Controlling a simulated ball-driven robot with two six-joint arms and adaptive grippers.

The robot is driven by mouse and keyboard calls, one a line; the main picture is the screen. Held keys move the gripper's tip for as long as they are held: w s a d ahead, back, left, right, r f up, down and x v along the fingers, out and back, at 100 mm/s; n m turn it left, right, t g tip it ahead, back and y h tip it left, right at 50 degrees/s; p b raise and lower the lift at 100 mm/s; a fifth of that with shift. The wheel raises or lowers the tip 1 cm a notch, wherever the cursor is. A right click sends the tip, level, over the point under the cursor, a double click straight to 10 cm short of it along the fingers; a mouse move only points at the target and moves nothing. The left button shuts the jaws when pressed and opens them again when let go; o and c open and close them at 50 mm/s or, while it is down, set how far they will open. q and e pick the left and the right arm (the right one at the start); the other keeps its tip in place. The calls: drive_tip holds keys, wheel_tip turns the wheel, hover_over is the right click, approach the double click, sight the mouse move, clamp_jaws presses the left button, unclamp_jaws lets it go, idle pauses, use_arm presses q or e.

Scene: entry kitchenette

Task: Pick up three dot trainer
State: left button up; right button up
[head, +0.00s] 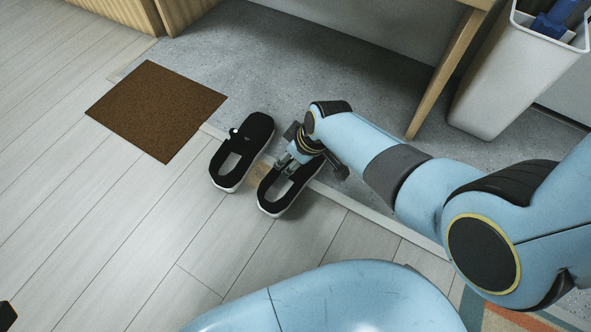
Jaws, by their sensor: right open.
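Two black trainers with white soles stand side by side on the floor, toes toward the back wall. The left trainer (229,170) is clear of my gripper and has a small white spot near its tongue. The right trainer (270,202) is partly hidden under my right gripper (284,172). That gripper is open and points down over the right trainer's opening; I cannot tell whether it touches it. The dots that would tell the trainers apart are too small to make out.
A brown mat (157,108) lies to the left. A white bin (512,85) with blue things in it stands at the upper right, beside a wooden leg (440,75). A wooden cabinet (140,12) is at the upper left. The plank floor at left is clear.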

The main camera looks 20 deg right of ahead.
clamp_jaws()
idle(0.3)
drive_tip(key=shift+r, duration=0.15)
idle(0.4)
